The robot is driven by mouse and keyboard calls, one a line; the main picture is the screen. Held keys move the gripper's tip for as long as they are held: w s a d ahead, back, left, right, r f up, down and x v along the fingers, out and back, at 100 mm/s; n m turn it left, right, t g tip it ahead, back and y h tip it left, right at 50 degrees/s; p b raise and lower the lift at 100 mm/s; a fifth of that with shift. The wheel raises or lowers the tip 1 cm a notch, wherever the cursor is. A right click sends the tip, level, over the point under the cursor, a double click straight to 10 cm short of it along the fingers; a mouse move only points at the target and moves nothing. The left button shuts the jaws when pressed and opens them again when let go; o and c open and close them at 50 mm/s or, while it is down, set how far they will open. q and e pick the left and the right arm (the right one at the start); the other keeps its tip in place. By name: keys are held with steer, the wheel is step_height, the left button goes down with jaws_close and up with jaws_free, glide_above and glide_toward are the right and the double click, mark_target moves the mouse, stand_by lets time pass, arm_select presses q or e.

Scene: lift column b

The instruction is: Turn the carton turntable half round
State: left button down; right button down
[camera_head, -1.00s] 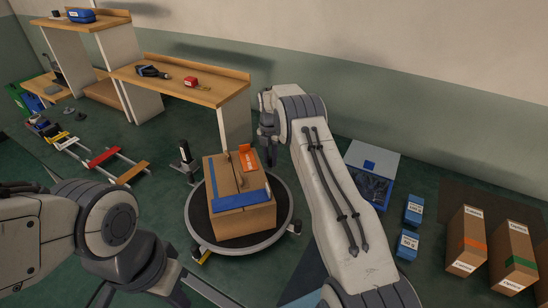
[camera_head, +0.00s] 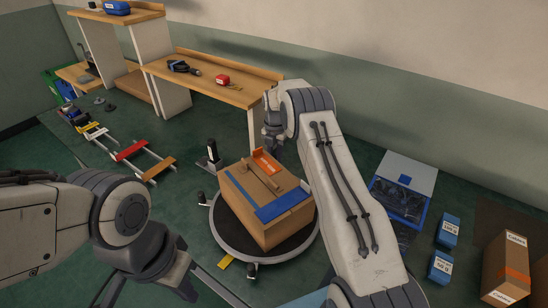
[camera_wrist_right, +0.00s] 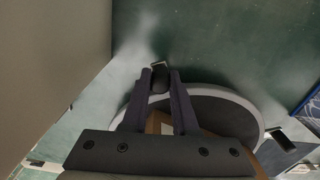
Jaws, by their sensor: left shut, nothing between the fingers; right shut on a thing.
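The brown carton (camera_head: 285,228) stands on the round dark turntable (camera_head: 227,232), which has a pale rim. Blue tape (camera_head: 283,205) and an orange label (camera_head: 265,162) show on the carton's top. Short dark posts (camera_head: 252,271) stand at the rim. My right gripper (camera_head: 273,143) is at the turntable's far side, its tips partly hidden in the head view. In the right wrist view its fingers are shut on a dark post (camera_wrist_right: 159,80) at the rim. My left gripper (camera_head: 187,287) is shut and empty at lower left, apart from the turntable.
A wooden bench (camera_head: 215,85) stands behind. A black upright device (camera_head: 212,152) stands on the floor near the turntable's far left. A blue-edged crate (camera_head: 402,190), blue boxes (camera_head: 440,267) and a tall carton (camera_head: 508,268) are at right.

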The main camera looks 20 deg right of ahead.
arm_select(q)
steer(key=shift+w+a, duration=0.1)
steer(key=shift+a, duration=0.15)
arm_select(e)
steer(key=shift+w+a, duration=0.25)
steer(key=shift+a, duration=0.15)
steer(key=c, duration=0.7)
jaws_free()
arm_select(q)
steer(key=shift+f+b, duration=0.5)
arm_select(e)
step_height(320, 180, up, 10)
steer(key=shift+r, duration=0.25)
